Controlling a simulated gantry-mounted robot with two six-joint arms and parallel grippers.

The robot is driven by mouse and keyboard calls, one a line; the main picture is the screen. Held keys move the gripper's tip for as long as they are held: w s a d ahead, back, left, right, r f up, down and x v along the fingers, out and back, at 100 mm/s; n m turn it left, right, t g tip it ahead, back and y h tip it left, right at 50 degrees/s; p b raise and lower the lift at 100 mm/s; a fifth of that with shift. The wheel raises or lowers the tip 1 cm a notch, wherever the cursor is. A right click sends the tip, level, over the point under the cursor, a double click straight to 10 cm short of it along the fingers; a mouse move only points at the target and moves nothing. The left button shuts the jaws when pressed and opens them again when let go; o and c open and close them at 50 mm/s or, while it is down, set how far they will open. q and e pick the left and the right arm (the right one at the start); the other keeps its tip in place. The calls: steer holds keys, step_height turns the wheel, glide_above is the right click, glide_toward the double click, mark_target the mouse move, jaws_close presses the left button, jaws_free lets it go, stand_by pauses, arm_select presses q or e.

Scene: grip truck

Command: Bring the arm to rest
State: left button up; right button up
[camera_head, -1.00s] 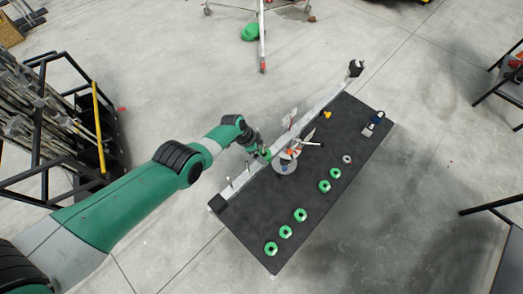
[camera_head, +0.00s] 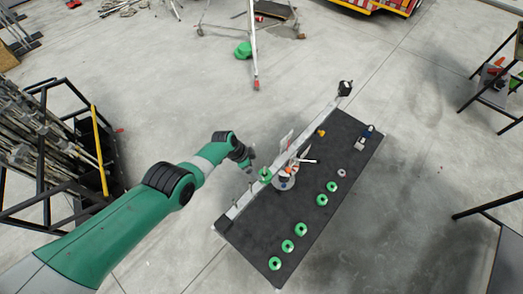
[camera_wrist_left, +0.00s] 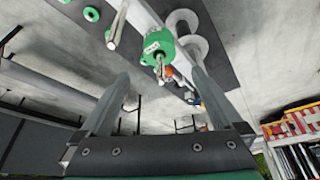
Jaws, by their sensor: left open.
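My left gripper (camera_head: 251,169) is just off the left long side of the dark table (camera_head: 318,218). The roll also shows beyond the fingertips in the left wrist view (camera_wrist_left: 159,44). My right gripper is in neither view.
Several green rolls (camera_head: 288,246) lie along the table's right side. A white disc with tools (camera_head: 284,183) is near the rail. A black rack of metal stands (camera_head: 52,150) is at left. Open floor (camera_head: 190,100) lies behind the arm.

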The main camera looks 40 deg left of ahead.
arm_select(q)
steer(key=shift+d, duration=0.1)
steer(key=w+d+r+m+t, duration=0.2)
steer(key=w+d+r+t, duration=0.15)
steer(key=w+r, duration=0.4)
steer(key=w+d+r+m+t, duration=0.1)
steer(key=w+d+r+t, duration=0.1)
steer(key=w+d+r, duration=0.35)
steer(key=w+d+r+t, duration=0.2)
steer(key=r+t, duration=0.1)
steer(key=r, duration=0.9)
steer(key=w+d+r+t, duration=0.1)
steer(key=w+r+t, duration=0.1)
steer(key=r, duration=1)
steer(key=s+d+r+n+t, duration=0.1)
steer(key=s+r+t, duration=0.25)
steer(key=r, duration=0.65)
steer(key=s+d+r+n+t, duration=0.1)
steer(key=s+d+r+t, duration=0.3)
steer(key=r, duration=0.7)
steer(key=s+a+r+n+t, duration=0.2)
steer(key=s+r+n, duration=0.1)
steer(key=s+r, duration=0.4)
steer(key=s+a+r+n+t, duration=0.2)
steer(key=s+r, duration=0.5)
steer(key=s, duration=0.6)
steer(key=shift+a+r+n+t+y, duration=0.2)
steer(key=shift+a+n+t+y, duration=0.15)
steer(key=shift+n+t, duration=0.5)
